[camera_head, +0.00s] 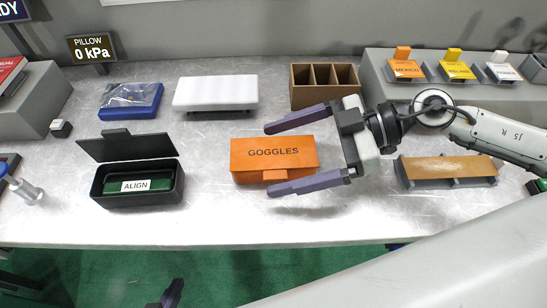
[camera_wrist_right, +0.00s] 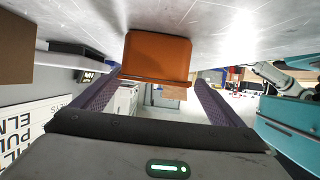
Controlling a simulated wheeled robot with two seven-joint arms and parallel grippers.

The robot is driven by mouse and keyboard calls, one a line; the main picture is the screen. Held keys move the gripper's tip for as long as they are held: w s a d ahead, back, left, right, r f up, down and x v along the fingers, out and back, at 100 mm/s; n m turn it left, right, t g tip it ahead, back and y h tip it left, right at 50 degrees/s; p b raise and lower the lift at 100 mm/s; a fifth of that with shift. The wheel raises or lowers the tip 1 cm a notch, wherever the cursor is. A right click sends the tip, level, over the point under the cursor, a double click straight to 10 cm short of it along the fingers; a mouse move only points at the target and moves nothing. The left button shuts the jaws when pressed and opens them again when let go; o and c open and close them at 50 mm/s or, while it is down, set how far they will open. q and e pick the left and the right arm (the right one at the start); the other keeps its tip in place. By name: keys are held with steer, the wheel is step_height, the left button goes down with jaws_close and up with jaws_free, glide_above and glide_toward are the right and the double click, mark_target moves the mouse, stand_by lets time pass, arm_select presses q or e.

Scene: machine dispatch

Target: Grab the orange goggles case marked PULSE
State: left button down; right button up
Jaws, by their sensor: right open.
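The orange case (camera_head: 248,168) lies closed on the metal table in the middle of the head view. Its lid reads GOGGLES; I see no PULSE marking. My right gripper (camera_head: 271,159) is open, coming from the right, with one purple finger along the far side of the case and one along the near side. In the right wrist view the orange case (camera_wrist_right: 157,52) appears between the two spread fingers, which do not close on it. Only a dark tip of my left gripper (camera_head: 172,293) shows at the bottom edge; its jaws cannot be judged.
A black open case (camera_head: 138,196) with a green ALIGN part stands left of the orange case. A white block (camera_head: 215,92), a blue tray (camera_head: 131,102) and a brown divided box (camera_head: 324,84) stand behind. A tan-topped block (camera_head: 448,168) lies right, below my right arm.

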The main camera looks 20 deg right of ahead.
steer(key=c, duration=1.6)
